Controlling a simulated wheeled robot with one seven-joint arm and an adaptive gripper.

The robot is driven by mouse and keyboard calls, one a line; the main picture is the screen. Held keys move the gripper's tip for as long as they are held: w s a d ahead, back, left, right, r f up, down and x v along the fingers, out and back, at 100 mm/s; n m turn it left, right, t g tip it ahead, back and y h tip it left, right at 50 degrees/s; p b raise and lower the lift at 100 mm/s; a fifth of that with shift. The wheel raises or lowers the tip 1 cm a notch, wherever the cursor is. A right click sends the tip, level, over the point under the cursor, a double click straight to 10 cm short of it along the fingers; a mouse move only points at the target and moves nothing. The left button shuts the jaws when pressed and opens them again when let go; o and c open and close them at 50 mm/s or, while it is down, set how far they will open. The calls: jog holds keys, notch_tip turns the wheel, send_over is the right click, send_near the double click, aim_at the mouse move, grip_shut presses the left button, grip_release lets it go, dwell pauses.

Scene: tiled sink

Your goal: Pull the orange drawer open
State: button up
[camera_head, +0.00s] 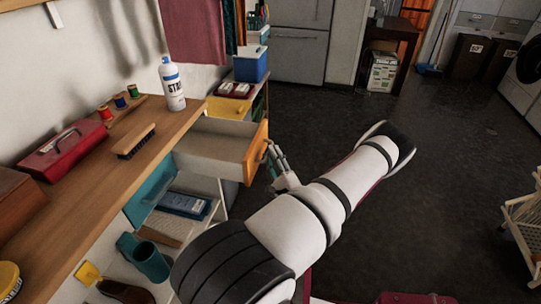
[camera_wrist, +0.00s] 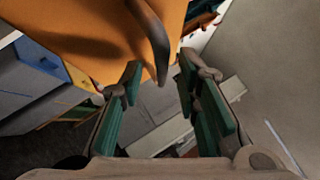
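The orange drawer (camera_head: 257,154) stands partly pulled out from the wooden workbench; its pale, empty-looking box shows behind the orange front. In the wrist view the orange front (camera_wrist: 80,28) fills the upper left, with a dark curved handle (camera_wrist: 153,42) on it. My gripper (camera_head: 272,156) is right at the outer face of the drawer front, by the handle. In the wrist view my gripper's (camera_wrist: 159,72) green-padded fingers are apart, with the handle's lower end in the gap between their tips. No clear contact with the handle shows.
The workbench (camera_head: 60,205) carries a white spray can (camera_head: 172,84), a brush (camera_head: 136,141), spools and a red toolbox (camera_head: 66,150). Open shelves below hold a blue box (camera_head: 185,204) and a teal mug. Dark floor (camera_head: 440,170) right of the drawer is clear.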

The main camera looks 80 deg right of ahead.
jog(key=v, duration=1.1)
jog(key=shift+s+a, duration=0.1)
